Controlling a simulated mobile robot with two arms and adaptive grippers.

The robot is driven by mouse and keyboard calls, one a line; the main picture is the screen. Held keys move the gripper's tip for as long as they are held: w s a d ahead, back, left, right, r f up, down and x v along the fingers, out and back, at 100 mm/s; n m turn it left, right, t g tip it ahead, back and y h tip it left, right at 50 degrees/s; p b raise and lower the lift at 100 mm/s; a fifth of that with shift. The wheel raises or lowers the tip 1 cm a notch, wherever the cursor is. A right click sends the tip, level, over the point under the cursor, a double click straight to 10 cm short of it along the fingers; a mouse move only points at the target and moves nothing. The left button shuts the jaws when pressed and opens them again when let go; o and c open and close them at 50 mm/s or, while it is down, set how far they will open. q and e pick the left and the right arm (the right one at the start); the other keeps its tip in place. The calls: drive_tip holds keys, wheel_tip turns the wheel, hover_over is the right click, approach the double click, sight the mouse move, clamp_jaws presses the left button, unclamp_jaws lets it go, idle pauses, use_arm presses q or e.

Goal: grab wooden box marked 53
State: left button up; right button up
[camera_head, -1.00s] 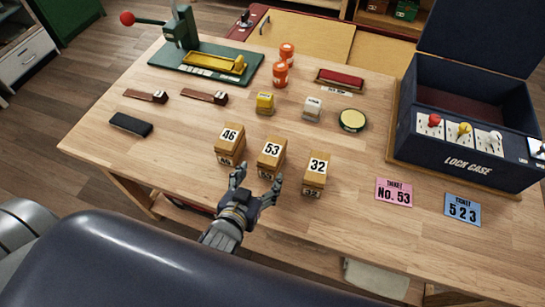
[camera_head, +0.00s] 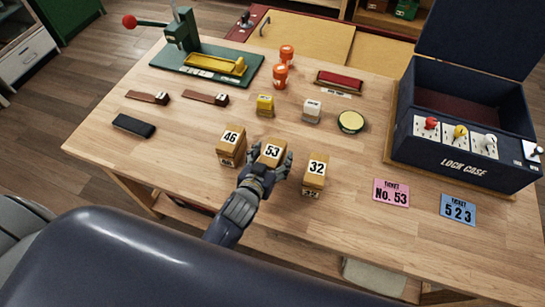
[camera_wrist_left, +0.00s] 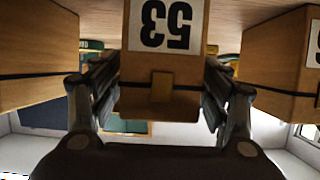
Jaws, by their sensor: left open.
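The wooden box marked 53 (camera_head: 272,150) stands on the table between two like boxes. My left gripper (camera_head: 268,163) is at its near side, with its fingers open on both sides of the box. In the left wrist view the box marked 53 (camera_wrist_left: 165,50) appears upside down, between the two fingers of the left gripper (camera_wrist_left: 160,100). Whether the fingers touch its sides I cannot tell. The box marked 46 (camera_head: 231,147) is to the left and the box marked 32 (camera_head: 315,174) to the right. My right gripper is not in view.
A pink ticket No. 53 (camera_head: 391,193) and a blue ticket 523 (camera_head: 458,210) lie at the right. The dark lock case (camera_head: 460,140) stands behind them. Yellow (camera_head: 265,105) and white (camera_head: 312,110) stamps stand beyond the boxes. The near table strip is clear.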

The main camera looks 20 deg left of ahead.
use_arm(q)
drive_tip(key=shift+w+f, duration=0.1)
drive_tip(key=shift+w, duration=0.25)
drive_tip(key=c, duration=1.3)
